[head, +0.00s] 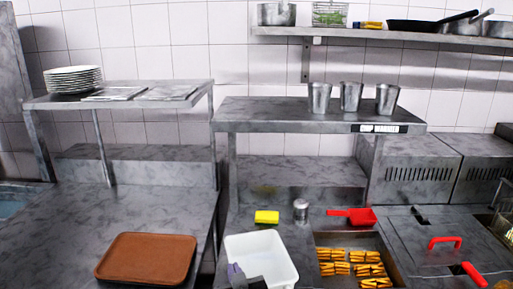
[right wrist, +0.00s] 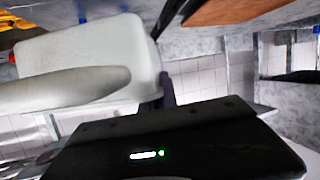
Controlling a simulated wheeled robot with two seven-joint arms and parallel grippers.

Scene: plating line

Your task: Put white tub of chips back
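The white tub (head: 262,246) is at the lower middle of the head view, left of the metal well, with its open top facing up. Its inside looks bare. My right gripper (head: 238,276) is at the tub's near left edge, with a purple finger against the white wall. In the right wrist view the tub (right wrist: 90,45) is close and large, and a purple finger (right wrist: 155,90) is at its edge. The finger gap is hidden, so I cannot tell whether it grips the wall. Yellow chips (head: 335,268) lie in bundles in the well. My left gripper is not in view.
A brown tray (head: 148,258) lies on the left counter. A yellow sponge (head: 266,217), a metal shaker (head: 301,210) and a red scoop (head: 358,216) stand behind the tub and well. A raised shelf (head: 270,113) holds metal cups. The counter behind the brown tray is clear.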

